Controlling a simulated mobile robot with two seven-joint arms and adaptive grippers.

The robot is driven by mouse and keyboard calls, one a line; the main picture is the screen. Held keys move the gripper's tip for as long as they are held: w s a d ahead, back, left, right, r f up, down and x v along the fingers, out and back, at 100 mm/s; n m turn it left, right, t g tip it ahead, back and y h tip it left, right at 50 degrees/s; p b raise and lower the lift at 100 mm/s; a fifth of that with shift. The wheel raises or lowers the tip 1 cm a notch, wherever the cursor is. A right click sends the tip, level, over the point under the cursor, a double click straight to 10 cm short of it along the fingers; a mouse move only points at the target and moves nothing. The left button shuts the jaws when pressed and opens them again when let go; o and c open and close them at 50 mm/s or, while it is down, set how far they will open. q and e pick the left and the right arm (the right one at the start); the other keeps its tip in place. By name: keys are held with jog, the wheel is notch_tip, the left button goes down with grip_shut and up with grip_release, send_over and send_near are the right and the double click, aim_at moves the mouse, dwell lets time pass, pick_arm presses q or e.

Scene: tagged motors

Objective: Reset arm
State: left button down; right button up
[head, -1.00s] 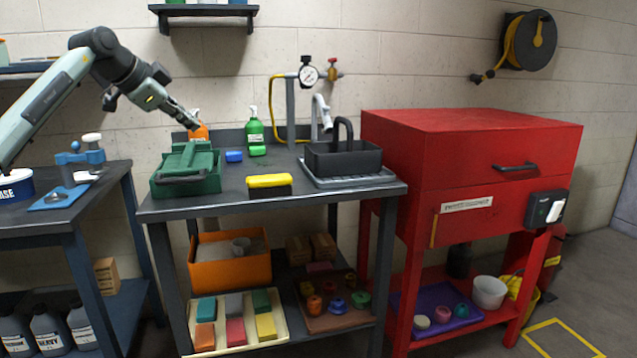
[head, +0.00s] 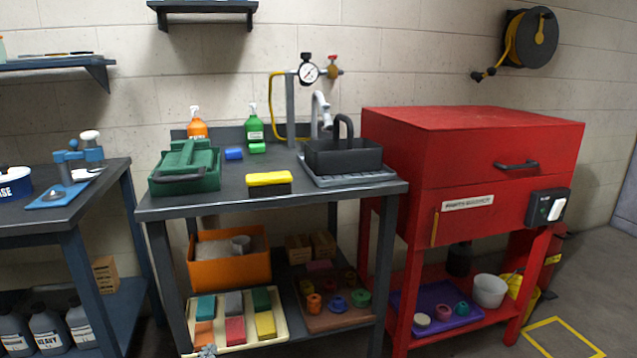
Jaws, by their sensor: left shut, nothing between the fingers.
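A small grey part of my left gripper (head: 207,351) shows at the bottom edge of the head view, in front of the cream tray on the lower shelf. It is shut and holds nothing. The rest of my left arm is out of the picture. My right gripper is not in view.
The grey workbench (head: 222,203) carries a green toolbox (head: 185,168), a yellow-and-black block (head: 269,184), spray bottles and a black caddy (head: 343,158). A red cabinet (head: 470,150) stands at right. A blue bench (head: 70,212) stands at left. The air above the benches is clear.

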pick_arm(q)
jog(key=s+a+f+n+g+y, duration=0.2)
jog(key=s+f+g, duration=0.5)
jog(key=s+f, duration=1.2)
jog(key=s+f+g, duration=0.2)
jog(key=s, duration=0.8)
jog(key=s+f+m+g+h, duration=0.1)
jog(key=s+f+g, duration=0.2)
jog(key=s, duration=0.7)
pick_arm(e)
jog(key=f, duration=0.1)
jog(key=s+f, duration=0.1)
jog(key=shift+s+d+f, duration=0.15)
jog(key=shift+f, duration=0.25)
